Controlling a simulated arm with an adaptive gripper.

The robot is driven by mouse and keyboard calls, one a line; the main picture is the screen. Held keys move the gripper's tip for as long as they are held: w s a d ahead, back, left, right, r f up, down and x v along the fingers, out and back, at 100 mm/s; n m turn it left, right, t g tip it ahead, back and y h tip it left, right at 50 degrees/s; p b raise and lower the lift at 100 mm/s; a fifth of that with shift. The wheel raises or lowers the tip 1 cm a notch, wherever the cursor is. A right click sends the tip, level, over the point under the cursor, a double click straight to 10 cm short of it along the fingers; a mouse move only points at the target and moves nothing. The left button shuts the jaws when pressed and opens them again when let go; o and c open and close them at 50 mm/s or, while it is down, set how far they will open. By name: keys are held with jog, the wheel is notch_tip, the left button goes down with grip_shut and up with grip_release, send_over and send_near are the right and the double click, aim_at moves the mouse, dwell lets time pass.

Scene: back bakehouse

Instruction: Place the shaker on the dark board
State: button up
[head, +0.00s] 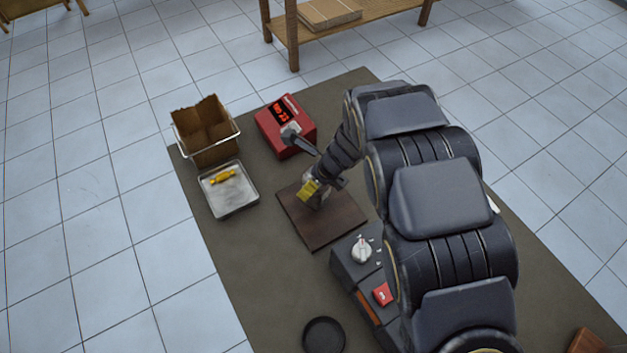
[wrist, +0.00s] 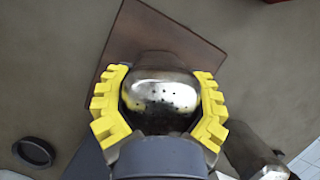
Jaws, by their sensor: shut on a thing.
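The shaker (wrist: 160,98) is shiny metal with a domed, holed top. In the wrist view it sits between the yellow fingers of my gripper (wrist: 160,103), which are shut on it from both sides. In the head view my gripper (head: 315,191) is over the dark board (head: 335,226), a flat brown square, and the shaker there is mostly hidden by the fingers. The board (wrist: 140,35) also shows behind the shaker in the wrist view. I cannot tell whether the shaker's base touches the board.
A red device with a lit display (head: 285,125) stands behind the board. A metal tray (head: 245,208) with a yellow item and a brown box (head: 207,153) are at left. A grey unit with a white knob (head: 361,250) and a dark round dish (head: 323,336) are in front.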

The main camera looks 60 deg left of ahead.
jog(key=shift+f, duration=0.1)
jog(key=o, duration=1.2)
jog(key=v, duration=1.2)
jog(key=shift+w+d, duration=0.1)
